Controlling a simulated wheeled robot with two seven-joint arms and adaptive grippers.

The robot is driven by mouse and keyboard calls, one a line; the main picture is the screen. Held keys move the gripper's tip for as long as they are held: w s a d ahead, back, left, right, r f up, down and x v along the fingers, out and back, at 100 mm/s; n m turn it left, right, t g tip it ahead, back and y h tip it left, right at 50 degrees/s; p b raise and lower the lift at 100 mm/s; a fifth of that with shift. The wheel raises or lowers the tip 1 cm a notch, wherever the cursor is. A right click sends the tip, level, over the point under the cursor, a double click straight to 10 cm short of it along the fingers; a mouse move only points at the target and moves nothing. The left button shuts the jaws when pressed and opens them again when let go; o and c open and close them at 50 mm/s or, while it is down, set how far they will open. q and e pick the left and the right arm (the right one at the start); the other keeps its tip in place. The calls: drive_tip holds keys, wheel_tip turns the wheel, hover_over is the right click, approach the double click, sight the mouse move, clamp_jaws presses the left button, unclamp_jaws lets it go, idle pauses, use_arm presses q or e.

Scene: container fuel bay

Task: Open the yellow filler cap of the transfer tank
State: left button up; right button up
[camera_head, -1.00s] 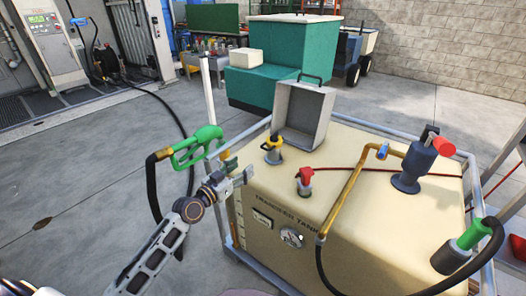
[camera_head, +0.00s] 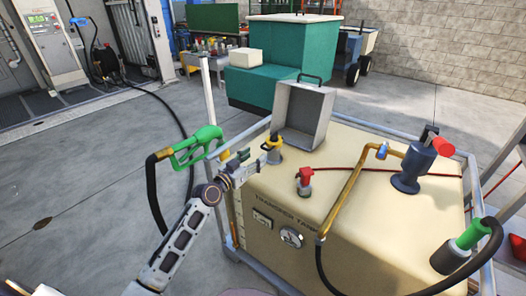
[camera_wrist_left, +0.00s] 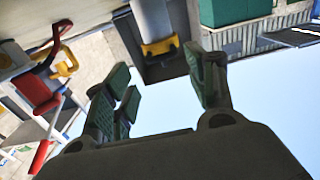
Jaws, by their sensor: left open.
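The transfer tank (camera_head: 345,210) is a cream box in a grey frame. Its yellow filler cap (camera_head: 273,142) sits on a short neck at the tank's rear left, in front of a raised grey box-shaped lid (camera_head: 303,112). My left gripper (camera_head: 257,161) is open and empty, just left of and in front of the cap. In the left wrist view, which is upside down, the yellow cap (camera_wrist_left: 160,46) shows beyond the gap between my green-padded fingers (camera_wrist_left: 160,92). It appears apart from them. My right gripper is not in view.
A red valve (camera_head: 304,180) stands right of the cap, with a brass pipe (camera_head: 350,190) and a blue-grey pump (camera_head: 415,165) farther right. A green fuel nozzle (camera_head: 196,145) on a black hose is just left of my gripper. The frame post (camera_head: 208,110) stands close behind.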

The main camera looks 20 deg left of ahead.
sight(271, 143)
use_arm(q)
drive_tip(key=shift+x, duration=3.1)
clamp_jaws()
